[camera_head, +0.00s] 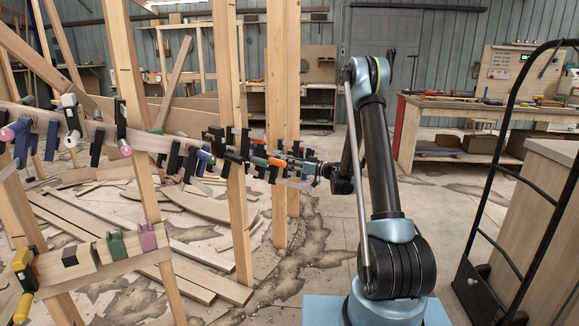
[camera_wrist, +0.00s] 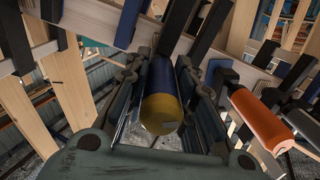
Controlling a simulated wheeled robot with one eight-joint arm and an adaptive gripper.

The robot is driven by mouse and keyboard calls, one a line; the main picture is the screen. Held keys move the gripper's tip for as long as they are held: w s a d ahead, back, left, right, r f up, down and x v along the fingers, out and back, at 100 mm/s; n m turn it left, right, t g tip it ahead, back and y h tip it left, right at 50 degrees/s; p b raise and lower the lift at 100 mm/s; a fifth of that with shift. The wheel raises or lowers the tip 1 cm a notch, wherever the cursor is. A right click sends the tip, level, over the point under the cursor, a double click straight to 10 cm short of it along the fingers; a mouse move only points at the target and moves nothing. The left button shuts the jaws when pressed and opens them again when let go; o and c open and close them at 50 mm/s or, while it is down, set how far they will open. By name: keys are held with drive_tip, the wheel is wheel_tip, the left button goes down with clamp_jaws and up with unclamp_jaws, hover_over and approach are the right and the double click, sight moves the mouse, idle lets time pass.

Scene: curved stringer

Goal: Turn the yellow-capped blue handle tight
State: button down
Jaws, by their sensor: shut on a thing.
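The blue handle with the yellow cap (camera_wrist: 160,112) is at the centre of the wrist view, its cap facing the camera and its blue barrel running away behind it. My gripper (camera_wrist: 165,88) has one dark finger on each side of this handle and is shut on it. In the head view, my gripper (camera_head: 308,166) is at the right end of the clamp row on the curved stringer. The handle cannot be made out there among the fingers and clamps. The finger contact surfaces are partly hidden in the wrist view.
An orange clamp handle (camera_wrist: 258,118) is close to the right of my gripper. Dark clamp bars and wooden posts (camera_head: 284,100) crowd around it. Loose planks (camera_head: 180,260) lie on the floor at left. A black cart frame (camera_head: 500,200) stands at right.

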drive_tip(key=shift+w+d+m, duration=0.1)
drive_tip(key=shift+w+m, duration=0.05)
drive_tip(key=shift+m, duration=0.65)
drive_tip(key=c, duration=1.3)
unclamp_jaws()
drive_tip(key=shift+c, duration=0.2)
drive_tip(key=v, duration=1.2)
drive_tip(key=shift+f, duration=0.1)
